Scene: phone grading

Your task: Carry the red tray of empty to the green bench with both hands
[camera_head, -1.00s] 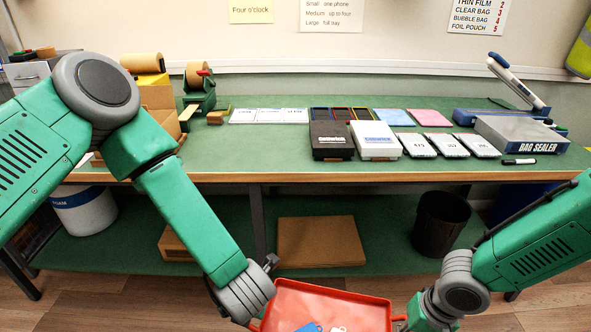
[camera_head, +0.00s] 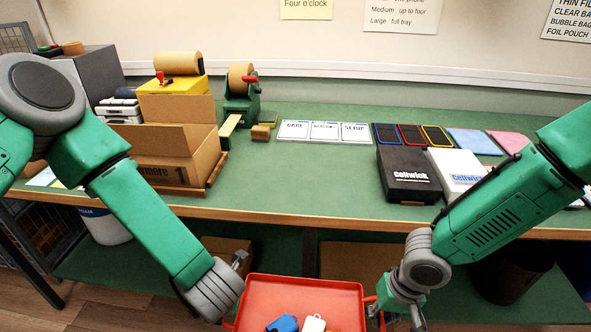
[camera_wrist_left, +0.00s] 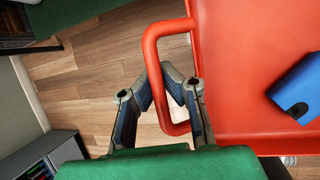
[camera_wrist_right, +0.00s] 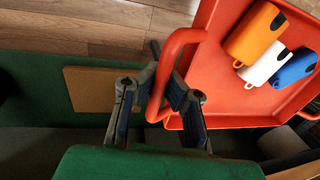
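The red tray (camera_head: 262,290) is held low in front of the green bench (camera_head: 300,178), below its front edge. A blue item (camera_head: 284,324) and a white item (camera_head: 312,324) lie in it. The right wrist view also shows an orange item (camera_wrist_right: 254,33) in the tray. My left gripper (camera_wrist_left: 168,88) is shut on the tray's left handle (camera_wrist_left: 152,45). My right gripper (camera_wrist_right: 163,88) is shut on the tray's right handle (camera_wrist_right: 172,50). The tray looks about level; its near part is cut off in the head view.
A black box (camera_head: 408,173) and a white box (camera_head: 460,172) stand right of centre. Bare green surface lies between the carton and the black box.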

